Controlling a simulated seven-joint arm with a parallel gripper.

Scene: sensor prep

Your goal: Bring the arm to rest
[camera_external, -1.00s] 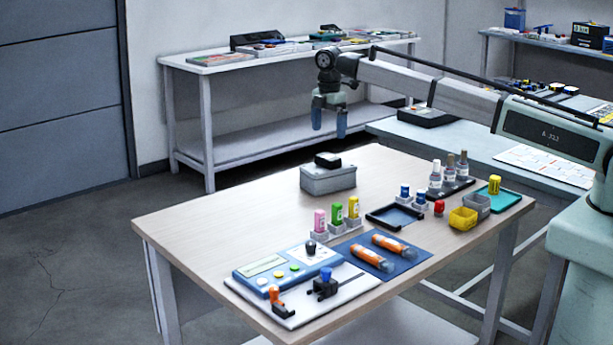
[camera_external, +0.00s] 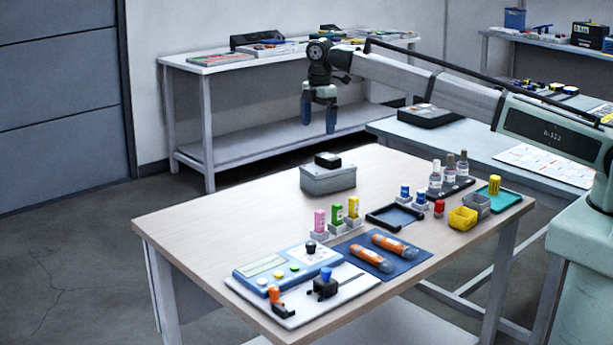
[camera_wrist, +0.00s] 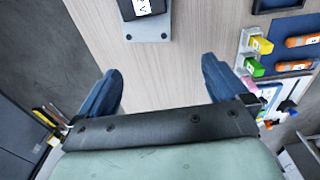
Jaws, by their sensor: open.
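My gripper (camera_external: 319,120) hangs in the air beyond the table's far edge in the external view, pointing down, above and behind the grey box. It is open and empty. In the wrist view its two blue fingers (camera_wrist: 158,92) stand wide apart with nothing between them. My arm reaches in from the right. The grey box (camera_external: 328,179) with a black item (camera_external: 327,160) on top stands near the far edge of the wooden table (camera_external: 240,213). The black item also shows at the top of the wrist view (camera_wrist: 143,8).
A blue mat (camera_external: 398,268) holds two orange tubes. Beside it are pink, green and yellow bottles in holders (camera_external: 337,225) and a blue instrument (camera_external: 275,266) on a white board. The table's left part is clear.

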